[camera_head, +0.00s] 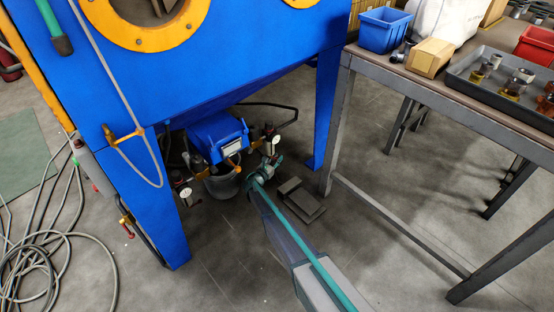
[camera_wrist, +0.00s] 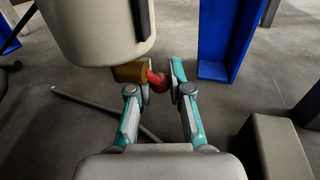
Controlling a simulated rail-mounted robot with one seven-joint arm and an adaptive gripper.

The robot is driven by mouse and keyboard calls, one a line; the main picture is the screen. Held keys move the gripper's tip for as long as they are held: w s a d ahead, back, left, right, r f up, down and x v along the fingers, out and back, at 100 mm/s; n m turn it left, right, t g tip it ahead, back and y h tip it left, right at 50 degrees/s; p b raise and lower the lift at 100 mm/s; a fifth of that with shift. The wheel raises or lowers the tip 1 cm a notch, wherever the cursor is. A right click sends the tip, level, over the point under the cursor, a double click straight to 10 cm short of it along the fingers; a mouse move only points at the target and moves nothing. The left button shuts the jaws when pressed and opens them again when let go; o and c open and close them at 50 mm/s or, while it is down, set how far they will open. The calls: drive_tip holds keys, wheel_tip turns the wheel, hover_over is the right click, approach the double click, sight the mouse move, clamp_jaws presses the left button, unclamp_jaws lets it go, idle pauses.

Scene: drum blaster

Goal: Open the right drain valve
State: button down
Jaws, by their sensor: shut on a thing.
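The right drain valve shows in the wrist view as a brass-coloured body (camera_wrist: 130,72) with a red handle (camera_wrist: 157,82), just under a pale cylindrical bowl (camera_wrist: 95,30). My gripper (camera_wrist: 168,78) is closed around the red handle, with one finger on each side of it. Part of the handle is hidden by the fingers. In the head view my gripper (camera_head: 266,168) is low under the blue cabinet, right of a blue box. The valve itself is too small and covered to make out there.
The blue cabinet (camera_head: 225,60) stands above, with a leg (camera_head: 326,110) right of my gripper, also in the wrist view (camera_wrist: 228,35). A grey block (camera_head: 300,198) lies on the floor nearby. A workbench (camera_head: 400,85) stands right. Hoses (camera_head: 50,250) lie left.

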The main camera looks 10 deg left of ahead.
drive_tip(key=shift+r+p, duration=0.2)
drive_tip(key=shift+p, duration=0.2)
drive_tip(key=g+p, duration=0.1)
drive_tip(key=p, duration=0.1)
drive_tip(key=g+y+p, duration=0.1)
drive_tip(key=p, duration=0.2)
drive_tip(key=shift+s+a+m, duration=0.3)
drive_tip(key=shift+a, duration=0.05)
drive_tip(key=g+y+p, duration=0.1)
drive_tip(key=p, duration=0.2)
drive_tip(key=s+a+f+g+y+p, duration=0.1)
drive_tip(key=p, duration=0.3)
drive_tip(key=m+g+p, duration=0.1)
drive_tip(key=g+p, duration=0.1)
drive_tip(key=p, duration=0.1)
drive_tip(key=shift+s+a+f+y, duration=0.15)
drive_tip(key=shift+s+f+y, duration=0.1)
drive_tip(key=shift+y, duration=0.15)
drive_tip(key=shift+f, duration=0.1)
drive_tip(key=c, duration=1.1)
unclamp_jaws()
drive_tip(key=shift+o, duration=0.2)
drive_tip(key=shift+f+b, duration=0.2)
drive_tip(key=shift+b, duration=0.4)
